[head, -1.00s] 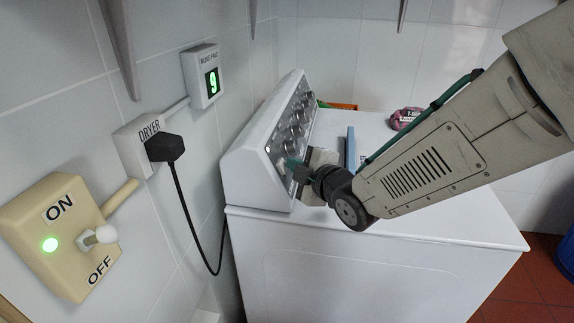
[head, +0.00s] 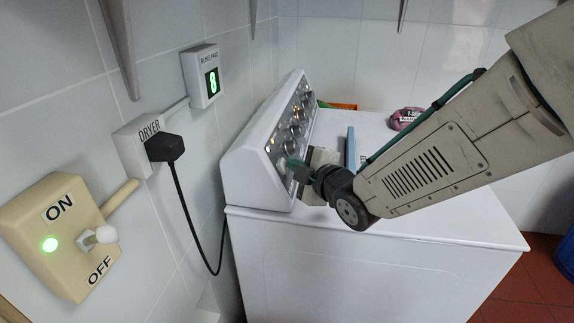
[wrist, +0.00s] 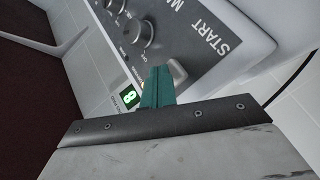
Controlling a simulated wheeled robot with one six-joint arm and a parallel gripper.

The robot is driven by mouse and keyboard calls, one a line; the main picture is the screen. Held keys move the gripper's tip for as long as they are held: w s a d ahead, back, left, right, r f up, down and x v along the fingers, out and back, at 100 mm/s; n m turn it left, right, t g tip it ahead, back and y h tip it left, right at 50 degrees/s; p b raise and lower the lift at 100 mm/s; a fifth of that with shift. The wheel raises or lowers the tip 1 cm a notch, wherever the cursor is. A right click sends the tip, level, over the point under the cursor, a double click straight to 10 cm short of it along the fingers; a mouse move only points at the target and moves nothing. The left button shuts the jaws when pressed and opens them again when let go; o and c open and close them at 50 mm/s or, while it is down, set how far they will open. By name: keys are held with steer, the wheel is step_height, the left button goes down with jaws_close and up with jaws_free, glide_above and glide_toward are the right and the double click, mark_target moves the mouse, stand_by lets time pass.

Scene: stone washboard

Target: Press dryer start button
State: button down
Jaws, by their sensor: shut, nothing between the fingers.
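The white dryer (head: 380,265) stands against the tiled wall, with its control panel (head: 272,125) tilted up at the back. In the wrist view, the panel carries the word START (wrist: 209,38). A pale, rounded start button (wrist: 178,70) shows partly beside my fingers below that word. My gripper (wrist: 157,85) is shut and empty, its teal fingertips together at the panel by the button. In the head view, my gripper (head: 292,164) reaches the near end of the panel. The exact contact between fingertips and button is hidden.
A plug and black cord (head: 168,148) hang from the DRYER socket. A wall switch (head: 60,235) has a green light lit. A small wall display (head: 212,82) reads 8. A blue item (head: 350,148) and a purple bundle (head: 405,118) lie on the dryer top.

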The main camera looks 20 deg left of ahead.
steer(key=shift+w+d+r, duration=0.15)
steer(key=shift+d+r, duration=0.2)
steer(key=shift+d, duration=0.4)
steer(key=shift+w+d+r, duration=0.15)
steer(key=shift+d+r, duration=0.2)
steer(key=shift+d, duration=0.4)
steer(key=shift+w+d+r, duration=0.2)
steer(key=shift+d+r, duration=0.15)
steer(key=shift+d, duration=0.35)
steer(key=shift+w+d+r, duration=0.15)
steer(key=shift+d+r, duration=0.2)
steer(key=shift+d, duration=0.4)
steer(key=shift+f, duration=0.1)
